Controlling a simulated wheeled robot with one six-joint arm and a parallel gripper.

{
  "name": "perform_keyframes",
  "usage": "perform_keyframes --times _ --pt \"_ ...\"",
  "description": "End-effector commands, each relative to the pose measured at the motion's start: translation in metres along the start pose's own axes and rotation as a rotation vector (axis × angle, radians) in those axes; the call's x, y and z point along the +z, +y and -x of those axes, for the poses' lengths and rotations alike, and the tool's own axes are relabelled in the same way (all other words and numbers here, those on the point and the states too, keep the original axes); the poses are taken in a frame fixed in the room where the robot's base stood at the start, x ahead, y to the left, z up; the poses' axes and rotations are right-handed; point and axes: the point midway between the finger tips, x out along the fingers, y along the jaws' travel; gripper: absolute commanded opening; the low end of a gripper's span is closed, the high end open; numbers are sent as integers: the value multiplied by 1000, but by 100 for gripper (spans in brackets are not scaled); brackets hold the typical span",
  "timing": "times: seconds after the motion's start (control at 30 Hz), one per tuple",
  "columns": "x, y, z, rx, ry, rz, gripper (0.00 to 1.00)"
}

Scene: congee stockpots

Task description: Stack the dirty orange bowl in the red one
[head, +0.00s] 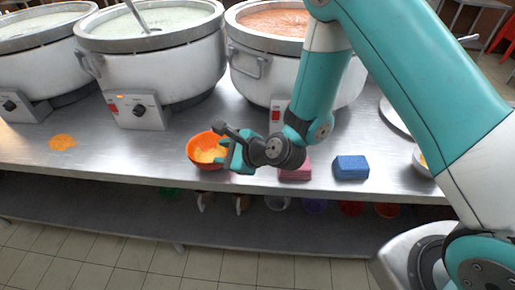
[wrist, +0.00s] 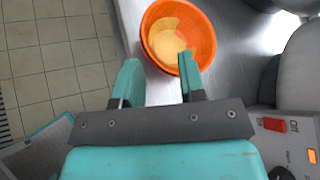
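The orange bowl (head: 204,140) stands near the front edge of the steel counter, with yellowish residue inside. It also shows in the wrist view (wrist: 203,38). My gripper (head: 238,156) is at the bowl's right side in the head view. In the wrist view my gripper (wrist: 158,80) has its fingers apart, with the right fingertip overlapping the bowl's near rim and the left one outside it. I cannot tell whether either touches the bowl. Red bowl-like items (head: 351,208) sit on the lower shelf; no red bowl is clearly visible on the counter.
Large stockpots (head: 150,65) line the back of the counter (head: 110,160). A pink block (head: 295,170) and a blue block (head: 351,167) lie right of my gripper. An orange spill (head: 62,142) is at left. A partly hidden bowl (head: 420,160) is at far right.

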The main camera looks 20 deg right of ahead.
Motion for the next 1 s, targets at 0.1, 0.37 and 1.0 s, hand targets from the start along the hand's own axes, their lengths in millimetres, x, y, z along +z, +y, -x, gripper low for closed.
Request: perform_keyframes --times 0.1,0.37,1.0 --pt "6 -2 3 12 -5 34 37" --pt "78 -10 65 241 -85 654 37" --pt "109 39 313 911 -476 2110 37"
